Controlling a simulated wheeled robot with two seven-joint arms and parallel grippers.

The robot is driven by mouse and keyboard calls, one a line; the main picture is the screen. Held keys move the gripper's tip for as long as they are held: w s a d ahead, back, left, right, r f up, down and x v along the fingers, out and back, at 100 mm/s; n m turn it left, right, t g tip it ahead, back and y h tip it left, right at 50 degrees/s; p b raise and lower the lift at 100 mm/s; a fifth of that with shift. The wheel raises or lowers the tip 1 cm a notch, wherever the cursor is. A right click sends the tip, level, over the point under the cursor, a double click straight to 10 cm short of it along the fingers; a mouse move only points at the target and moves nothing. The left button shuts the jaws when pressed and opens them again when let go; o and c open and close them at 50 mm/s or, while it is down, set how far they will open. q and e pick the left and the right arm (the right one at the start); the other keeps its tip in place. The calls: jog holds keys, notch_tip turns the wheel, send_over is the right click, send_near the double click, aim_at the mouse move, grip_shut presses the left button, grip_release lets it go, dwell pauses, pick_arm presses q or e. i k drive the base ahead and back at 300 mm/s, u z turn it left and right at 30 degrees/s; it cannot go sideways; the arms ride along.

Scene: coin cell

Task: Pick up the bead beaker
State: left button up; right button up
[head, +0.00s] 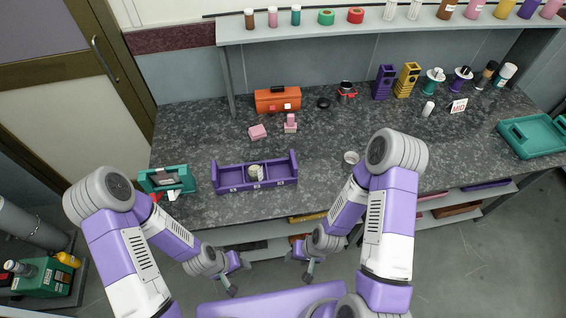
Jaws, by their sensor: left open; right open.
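A small pale cup-like vessel (351,157) stands on the dark speckled counter (330,128), just left of my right arm's elbow. It looks like a beaker, but its contents are too small to make out. Another whitish round container (256,172) sits in the middle of a purple divided tray (228,178). I cannot tell for certain which is the bead beaker. My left gripper (240,279) is open and empty, below the counter's front edge. My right gripper (299,269) is open and empty, also in front of the counter and well apart from both vessels.
A teal holder (157,182) stands at the counter's left end. A teal tray (533,135) lies far right. A shelf (300,33) overhangs the back. The counter's middle is mostly clear.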

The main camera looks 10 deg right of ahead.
aim_at(254, 164)
jog(key=z, duration=3)
jog(key=k, duration=0.7)
jog(key=u, duration=1.5)
